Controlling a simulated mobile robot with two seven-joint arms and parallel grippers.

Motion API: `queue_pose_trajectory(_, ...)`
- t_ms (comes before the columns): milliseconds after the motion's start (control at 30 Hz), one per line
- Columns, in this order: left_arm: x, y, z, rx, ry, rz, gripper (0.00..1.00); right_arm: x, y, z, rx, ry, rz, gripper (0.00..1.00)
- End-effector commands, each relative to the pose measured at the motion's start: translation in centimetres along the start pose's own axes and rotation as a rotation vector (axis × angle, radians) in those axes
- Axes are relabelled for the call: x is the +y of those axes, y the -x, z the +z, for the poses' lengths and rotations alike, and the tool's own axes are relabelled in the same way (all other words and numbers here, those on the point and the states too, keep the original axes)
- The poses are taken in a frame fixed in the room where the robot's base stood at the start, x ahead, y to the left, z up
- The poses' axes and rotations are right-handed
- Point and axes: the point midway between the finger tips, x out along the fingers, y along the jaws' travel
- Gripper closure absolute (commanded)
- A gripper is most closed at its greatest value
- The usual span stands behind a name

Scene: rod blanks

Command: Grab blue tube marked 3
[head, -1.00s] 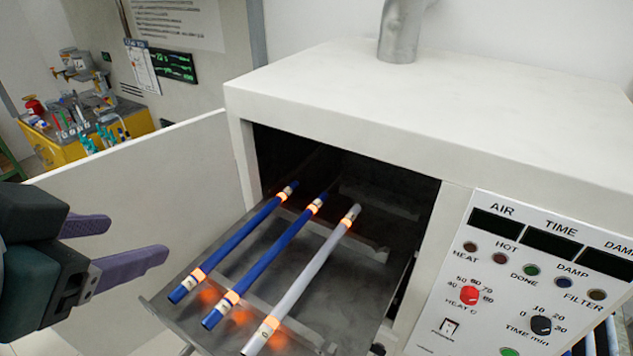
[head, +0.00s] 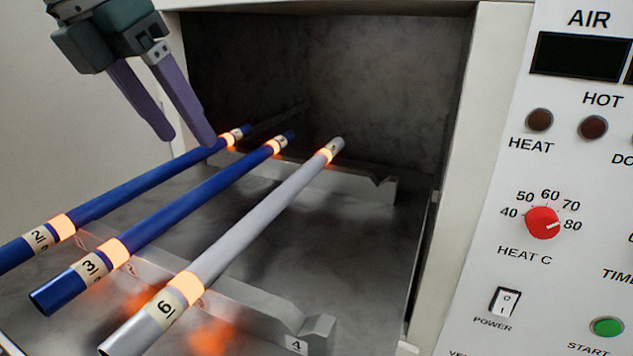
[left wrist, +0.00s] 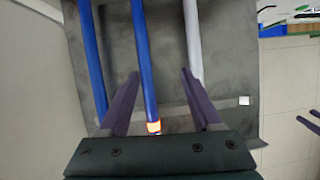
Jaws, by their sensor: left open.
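The blue tube marked 3 (head: 190,204) lies on the metal rack between the blue tube marked 2 (head: 135,189) and the grey-white tube marked 6 (head: 255,225). It has glowing orange bands near both ends. My left gripper (head: 190,140) is open and empty, fingers pointing down over the tubes toward their far ends. In the left wrist view, tube 3 (left wrist: 144,60) runs between the two spread fingers (left wrist: 160,74); the fingers' height above it is hard to judge. Purple fingers, seemingly of my right gripper (left wrist: 309,119), show at that view's right edge.
The oven's control panel (head: 560,180) stands at the right. The neighbouring tubes lie close on both sides of tube 3.

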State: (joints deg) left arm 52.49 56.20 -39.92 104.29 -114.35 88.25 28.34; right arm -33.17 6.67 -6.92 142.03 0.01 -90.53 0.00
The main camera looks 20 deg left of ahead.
Motion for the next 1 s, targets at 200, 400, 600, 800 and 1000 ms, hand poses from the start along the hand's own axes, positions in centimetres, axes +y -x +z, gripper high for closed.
queue_pose_trajectory(200,2.4,-1.9,-0.5,0.029,0.023,0.084,0.34,0.1,0.2,-0.1,0.000,0.004,0.004,0.48)
queue_pose_trajectory(400,2.5,-4.3,-0.5,0.025,0.020,0.081,0.34,0.3,0.8,-0.2,0.000,0.007,0.007,0.48)
queue_pose_trajectory(600,2.8,-6.2,-0.1,0.027,0.022,0.078,0.34,0.3,1.9,-0.6,0.000,0.006,0.007,0.48)
queue_pose_trajectory(800,3.0,-9.0,0.0,0.026,0.020,0.077,0.34,0.3,2.5,-0.8,0.000,0.006,0.006,0.48)
queue_pose_trajectory(1000,3.2,-9.8,0.0,0.023,0.018,0.079,0.34,0.2,2.5,-0.8,0.000,0.003,0.004,0.48)
